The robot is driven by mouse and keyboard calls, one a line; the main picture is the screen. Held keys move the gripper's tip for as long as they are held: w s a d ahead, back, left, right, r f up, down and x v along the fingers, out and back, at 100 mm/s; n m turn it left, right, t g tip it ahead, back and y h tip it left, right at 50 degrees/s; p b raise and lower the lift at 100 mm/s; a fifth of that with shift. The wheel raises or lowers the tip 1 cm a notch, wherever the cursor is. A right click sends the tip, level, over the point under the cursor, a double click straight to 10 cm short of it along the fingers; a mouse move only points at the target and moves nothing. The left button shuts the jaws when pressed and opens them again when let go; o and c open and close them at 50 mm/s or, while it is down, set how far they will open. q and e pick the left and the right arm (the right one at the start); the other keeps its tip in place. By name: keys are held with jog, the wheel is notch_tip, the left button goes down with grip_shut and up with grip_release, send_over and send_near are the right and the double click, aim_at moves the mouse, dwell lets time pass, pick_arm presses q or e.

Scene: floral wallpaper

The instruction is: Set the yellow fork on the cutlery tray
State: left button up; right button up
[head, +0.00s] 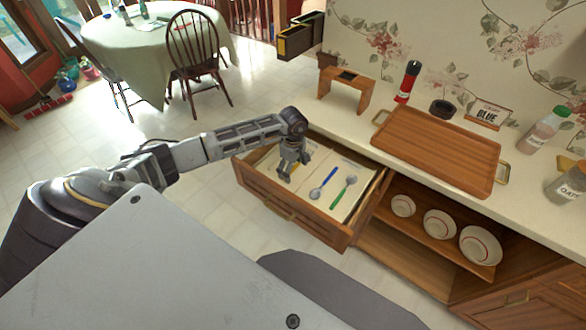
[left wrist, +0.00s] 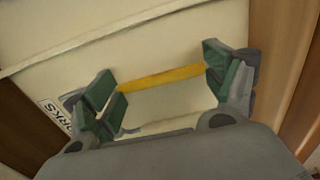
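My left gripper (head: 288,172) reaches down into the left part of an open wooden drawer. In the left wrist view its fingers (left wrist: 165,88) are spread wide. The yellow fork (left wrist: 160,77) lies across the gap between them, with only a plain yellow strip showing; whether the fingers touch it I cannot tell. In the head view the gripper mostly hides the fork. A wooden tray (head: 440,146) with brass handles, perhaps the cutlery tray, lies on the counter to the right and looks empty. My right gripper is out of view.
The drawer (head: 293,208) also holds a blue spoon (head: 323,184) and a green spoon (head: 343,192). A small wooden stand (head: 346,90), a red-black bottle (head: 408,82), a dark round item (head: 442,109) and a sign (head: 486,115) stand near the tray.

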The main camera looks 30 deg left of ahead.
pick_arm(q)
jog(key=shift+o, duration=1.6)
jog(key=shift+r, duration=0.75)
notch_tip(320, 180, up, 3)
jog(key=shift+r, duration=0.2)
notch_tip(320, 180, up, 7)
jog(key=shift+r+b, duration=0.2)
jog(key=shift+b, duration=0.2)
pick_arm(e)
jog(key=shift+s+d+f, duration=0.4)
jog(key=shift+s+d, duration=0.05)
